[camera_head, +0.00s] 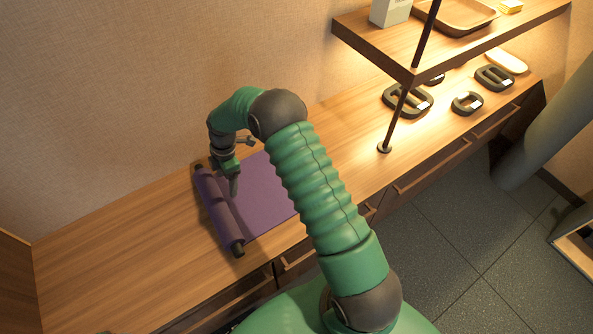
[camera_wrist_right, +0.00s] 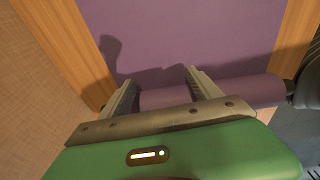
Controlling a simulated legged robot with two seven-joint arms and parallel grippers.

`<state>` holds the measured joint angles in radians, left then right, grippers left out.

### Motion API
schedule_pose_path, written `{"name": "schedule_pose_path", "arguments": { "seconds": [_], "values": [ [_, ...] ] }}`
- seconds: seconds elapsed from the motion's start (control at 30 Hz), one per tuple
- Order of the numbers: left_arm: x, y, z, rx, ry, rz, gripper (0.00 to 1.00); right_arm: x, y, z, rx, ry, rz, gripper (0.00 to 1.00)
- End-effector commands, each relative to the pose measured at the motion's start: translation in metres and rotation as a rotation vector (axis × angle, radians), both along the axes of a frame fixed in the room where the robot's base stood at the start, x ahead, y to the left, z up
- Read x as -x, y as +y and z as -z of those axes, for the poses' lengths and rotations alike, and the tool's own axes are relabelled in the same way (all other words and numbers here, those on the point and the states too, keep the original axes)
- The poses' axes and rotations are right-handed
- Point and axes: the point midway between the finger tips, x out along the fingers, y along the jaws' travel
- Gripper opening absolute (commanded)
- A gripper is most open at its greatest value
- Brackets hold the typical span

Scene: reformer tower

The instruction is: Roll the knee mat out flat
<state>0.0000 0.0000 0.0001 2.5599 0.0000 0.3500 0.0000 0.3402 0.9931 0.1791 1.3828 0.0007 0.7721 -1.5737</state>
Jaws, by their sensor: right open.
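The purple knee mat (camera_head: 262,192) lies on the wooden counter, with a flat stretch on the right and a rolled part (camera_head: 221,212) at its left end. Dark ends stick out of the roll. My right gripper (camera_head: 234,188) is at the roll, near its back half. In the right wrist view, the open fingers (camera_wrist_right: 160,88) stand apart over the roll (camera_wrist_right: 240,90), and the flat purple mat (camera_wrist_right: 200,35) spreads beyond them. Whether the fingers touch the roll I cannot tell. My right arm hides part of the flat mat. My left gripper is not in view.
The counter (camera_head: 120,235) is bare left of the roll. A wall (camera_head: 130,90) runs behind it. At the right, a raised shelf (camera_head: 410,62) on dark posts (camera_head: 395,118) overhangs the counter. Several dark handle-like loops (camera_head: 408,100) lie beneath it.

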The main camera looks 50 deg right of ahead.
Motion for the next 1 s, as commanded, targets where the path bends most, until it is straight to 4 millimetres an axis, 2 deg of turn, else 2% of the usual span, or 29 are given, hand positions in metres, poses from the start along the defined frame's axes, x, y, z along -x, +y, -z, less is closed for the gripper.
{"name": "schedule_pose_path", "arguments": {
  "seconds": [0.27, 1.0],
  "values": [
    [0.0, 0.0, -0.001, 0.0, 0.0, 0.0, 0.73, -0.001, 0.002, -0.001, 0.0, 0.0, 0.0, 0.73],
    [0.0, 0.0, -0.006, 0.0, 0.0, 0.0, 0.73, -0.007, 0.034, 0.001, -0.004, 0.004, -0.003, 0.73]
  ]
}}
